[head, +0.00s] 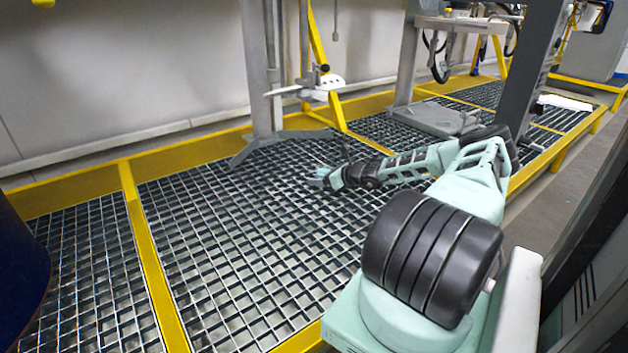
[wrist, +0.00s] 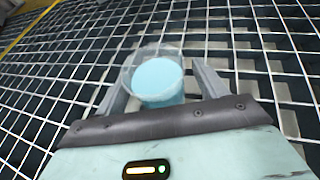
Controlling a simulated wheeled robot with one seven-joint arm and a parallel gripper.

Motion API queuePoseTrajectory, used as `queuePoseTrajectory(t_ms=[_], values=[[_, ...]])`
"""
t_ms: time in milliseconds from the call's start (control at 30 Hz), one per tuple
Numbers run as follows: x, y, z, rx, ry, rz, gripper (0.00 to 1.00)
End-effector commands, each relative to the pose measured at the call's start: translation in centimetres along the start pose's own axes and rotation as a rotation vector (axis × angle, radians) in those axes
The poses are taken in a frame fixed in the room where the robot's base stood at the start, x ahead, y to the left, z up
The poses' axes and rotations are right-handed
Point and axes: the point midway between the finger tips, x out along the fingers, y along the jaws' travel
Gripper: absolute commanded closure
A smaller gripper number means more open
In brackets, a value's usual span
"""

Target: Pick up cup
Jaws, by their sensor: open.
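The cup (wrist: 157,80) shows in the wrist view as a pale, translucent cup with a light blue round face, over the metal grating. My gripper (wrist: 160,90) is open, with one grey finger on each side of the cup. Whether either finger touches the cup I cannot tell. In the head view my gripper (head: 322,178) is low over the grating near the middle. A small light blue patch at its tip appears to be the cup (head: 322,172), mostly hidden by the gripper.
The floor is an open metal grating (head: 230,235) framed by yellow beams (head: 150,270). A grey stand (head: 265,90) with splayed feet is just behind my gripper. A dark blue drum (head: 20,285) is at the left edge. The grating left of my gripper is clear.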

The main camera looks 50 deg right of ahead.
Motion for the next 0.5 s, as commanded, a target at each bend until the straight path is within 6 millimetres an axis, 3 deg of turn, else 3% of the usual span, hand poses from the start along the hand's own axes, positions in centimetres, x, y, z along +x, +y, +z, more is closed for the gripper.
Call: queuePoseTrajectory(t_ms=[200,400,500], values=[[-0.08,-0.06,0.02,0.0,0.0,-0.002,0.29],[-0.07,-0.05,0.01,0.0,0.0,-0.001,0.79],[-0.06,-0.05,0.03,-0.001,0.0,-0.001,0.79]])
